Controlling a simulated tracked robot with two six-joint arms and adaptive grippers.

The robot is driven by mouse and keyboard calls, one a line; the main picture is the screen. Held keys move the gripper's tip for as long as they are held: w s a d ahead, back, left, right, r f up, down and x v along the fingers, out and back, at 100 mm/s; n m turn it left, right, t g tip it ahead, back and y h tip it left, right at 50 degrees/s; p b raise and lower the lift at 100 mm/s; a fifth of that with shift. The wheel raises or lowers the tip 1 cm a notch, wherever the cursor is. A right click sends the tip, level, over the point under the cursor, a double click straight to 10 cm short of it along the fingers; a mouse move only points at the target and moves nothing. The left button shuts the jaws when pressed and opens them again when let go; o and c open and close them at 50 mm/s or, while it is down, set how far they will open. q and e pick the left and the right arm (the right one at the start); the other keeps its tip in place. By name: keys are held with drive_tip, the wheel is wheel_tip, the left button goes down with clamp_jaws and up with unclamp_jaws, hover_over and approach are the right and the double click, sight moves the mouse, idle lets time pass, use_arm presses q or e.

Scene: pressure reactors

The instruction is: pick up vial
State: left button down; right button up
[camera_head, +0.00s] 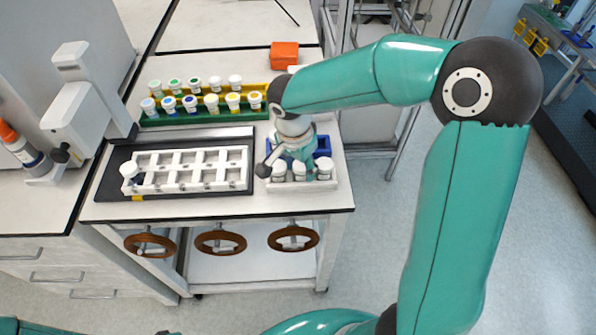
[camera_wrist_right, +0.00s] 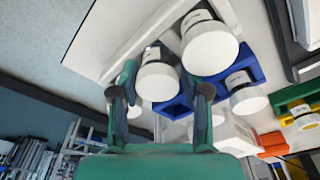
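Several white-capped vials stand in a small white rack (camera_head: 300,186) at the right of the table. In the head view the left vial (camera_head: 278,173), middle vial (camera_head: 299,172) and right vial (camera_head: 324,170) show in its front row. My right gripper (camera_head: 283,165) is over this rack and hides part of it. In the right wrist view my right gripper (camera_wrist_right: 160,88) has its fingers apart, with a white-capped vial (camera_wrist_right: 158,78) showing between them. I cannot tell contact; no grip is visible. A larger-looking vial (camera_wrist_right: 208,46) is close to the right finger. My left gripper is out of view.
A blue holder (camera_head: 323,146) stands behind the white rack. A white slotted rack (camera_head: 190,171) on a black plate, holding one vial (camera_head: 130,171), is to the left. Green and yellow racks of colour-capped vials (camera_head: 211,103) and an orange box (camera_head: 284,55) are at the back.

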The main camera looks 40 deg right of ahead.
drive_tip(key=c, duration=0.5)
drive_tip(key=shift+r, duration=0.15)
